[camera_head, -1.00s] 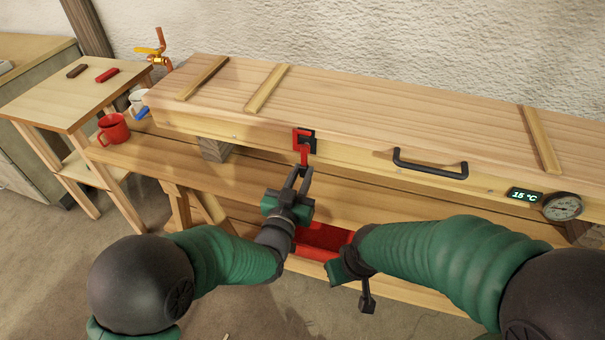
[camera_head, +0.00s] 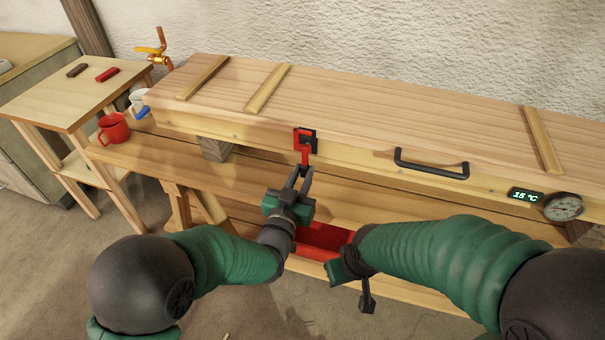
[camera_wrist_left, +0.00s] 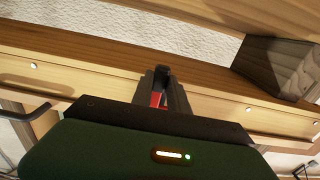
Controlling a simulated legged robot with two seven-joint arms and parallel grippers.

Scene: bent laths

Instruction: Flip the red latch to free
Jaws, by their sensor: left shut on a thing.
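The red latch (camera_head: 303,146) is on the front of the long wooden box, near the lid's edge, with a black plate behind it. Its red lever hangs downward. My left gripper (camera_head: 305,171) is at the lever's lower end and is shut on it. In the left wrist view the red of the latch (camera_wrist_left: 156,99) shows between the dark fingers, which hide most of it. My right gripper (camera_head: 367,296) is low at the front, well away from the latch; its fingers are too small and dark to judge.
The wooden box (camera_head: 370,115) has a black handle (camera_head: 430,165), a 15 °C display (camera_head: 525,195) and a dial (camera_head: 563,207). A red container (camera_head: 322,238) is below, between my arms. A red mug (camera_head: 113,129) stands on the bench's left end; a small table (camera_head: 65,98) is beyond.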

